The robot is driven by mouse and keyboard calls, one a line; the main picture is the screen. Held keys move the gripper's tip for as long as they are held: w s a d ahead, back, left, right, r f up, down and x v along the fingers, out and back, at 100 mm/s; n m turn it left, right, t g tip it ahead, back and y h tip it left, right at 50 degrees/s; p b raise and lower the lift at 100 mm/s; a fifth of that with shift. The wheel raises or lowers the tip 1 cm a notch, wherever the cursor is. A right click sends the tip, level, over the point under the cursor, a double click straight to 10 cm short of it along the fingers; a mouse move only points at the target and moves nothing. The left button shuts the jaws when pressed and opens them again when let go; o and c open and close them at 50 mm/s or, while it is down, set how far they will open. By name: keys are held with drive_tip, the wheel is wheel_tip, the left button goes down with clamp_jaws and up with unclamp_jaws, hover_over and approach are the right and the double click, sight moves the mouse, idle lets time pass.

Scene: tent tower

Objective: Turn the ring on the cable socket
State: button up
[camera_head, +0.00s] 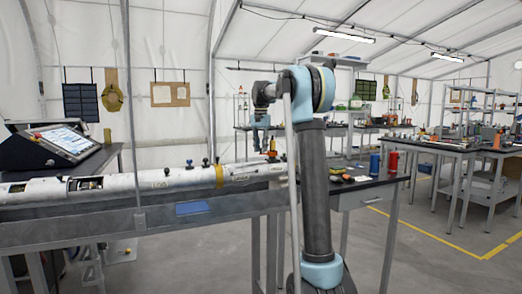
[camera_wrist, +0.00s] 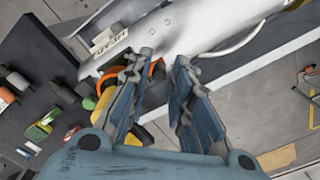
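An orange ring-like part (camera_wrist: 104,82) shows in the wrist view, beside the white tube, partly hidden behind my left finger. It may be the ring on the cable socket; I cannot tell for sure. My gripper (camera_wrist: 165,62) has its two blue-grey fingers apart, with nothing held between them. In the head view my gripper (camera_head: 261,142) points down above the right end of the long white tube (camera_head: 150,181). A small orange part (camera_head: 272,154) shows just below and right of the fingers there. Whether the fingers touch anything is not clear.
The tube lies on a long bench with a gold band (camera_head: 219,176) and dark knobs. A control console (camera_head: 60,143) stands at left. Small tools, a blue can (camera_head: 375,164) and a red can (camera_head: 393,162) stand on the dark table at right.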

wheel_tip(320, 180, up, 12)
drive_tip(key=shift+f, duration=0.15)
idle(0.4)
drive_tip(key=s+d+f+n, duration=0.1)
drive_tip(key=s+d+f, duration=0.1)
drive_tip(key=s+f, duration=0.5)
drive_tip(key=s+d+f+n+t, duration=0.1)
drive_tip(key=s+d+f, duration=0.1)
drive_tip(key=s, duration=0.8)
drive_tip(key=s+d+f+n, duration=0.1)
drive_tip(key=s+d+f, duration=0.1)
drive_tip(key=s+f, duration=0.5)
drive_tip(key=s+d+f+n+t, duration=0.1)
drive_tip(key=s+d+f+n, duration=0.1)
drive_tip(key=s+f, duration=2.3)
drive_tip(key=shift+d+f+n, duration=0.15)
drive_tip(key=shift+f+n, duration=0.25)
drive_tip(key=shift+f, duration=0.55)
